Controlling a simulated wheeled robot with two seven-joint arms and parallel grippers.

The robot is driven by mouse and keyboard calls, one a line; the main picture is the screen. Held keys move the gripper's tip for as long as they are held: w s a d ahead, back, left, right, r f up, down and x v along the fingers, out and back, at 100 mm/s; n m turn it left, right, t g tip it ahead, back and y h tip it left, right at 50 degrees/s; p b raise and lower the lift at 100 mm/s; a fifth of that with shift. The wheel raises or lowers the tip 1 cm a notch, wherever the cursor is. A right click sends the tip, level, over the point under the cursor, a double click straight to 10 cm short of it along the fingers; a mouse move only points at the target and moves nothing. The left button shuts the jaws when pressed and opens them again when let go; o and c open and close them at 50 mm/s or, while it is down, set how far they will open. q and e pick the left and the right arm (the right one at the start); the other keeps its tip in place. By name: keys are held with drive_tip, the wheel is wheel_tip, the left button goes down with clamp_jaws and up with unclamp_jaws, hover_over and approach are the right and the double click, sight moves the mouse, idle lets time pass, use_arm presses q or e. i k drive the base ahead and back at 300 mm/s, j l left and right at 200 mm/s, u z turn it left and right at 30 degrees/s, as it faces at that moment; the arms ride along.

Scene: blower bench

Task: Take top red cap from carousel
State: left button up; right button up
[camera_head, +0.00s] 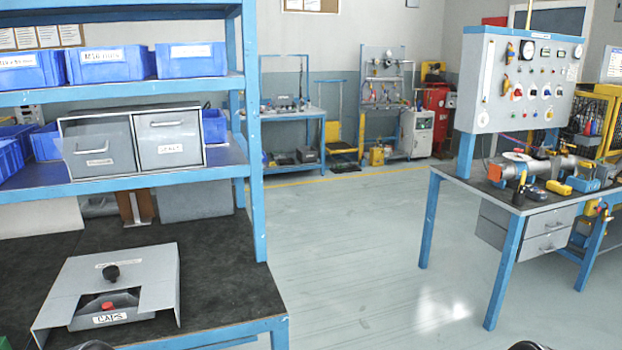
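A grey metal dispenser (155,262) with a label reading CAPS stands on the dark bench top at the lower left. It looks to be the carousel. A black round knob (110,272) sits on its sloping top. A red cap (108,306) shows in the front opening, above the label. How many caps lie under it is hidden inside the housing. Only dark rounded slivers, probably parts of my arms, show at the bottom edge on the left and right. No gripper fingers are visible, and nothing touches the dispenser.
A blue-framed shelf (255,130) rises above the bench, with two grey drawers (135,140) and blue bins (190,60) on it. The bench top right of the dispenser is clear. Open floor (350,250) separates it from a workbench (520,200) with a control panel at right.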

sight(108, 306)
drive_tip(key=k+j+u, duration=0.1)
drive_tip(key=u, duration=1.05)
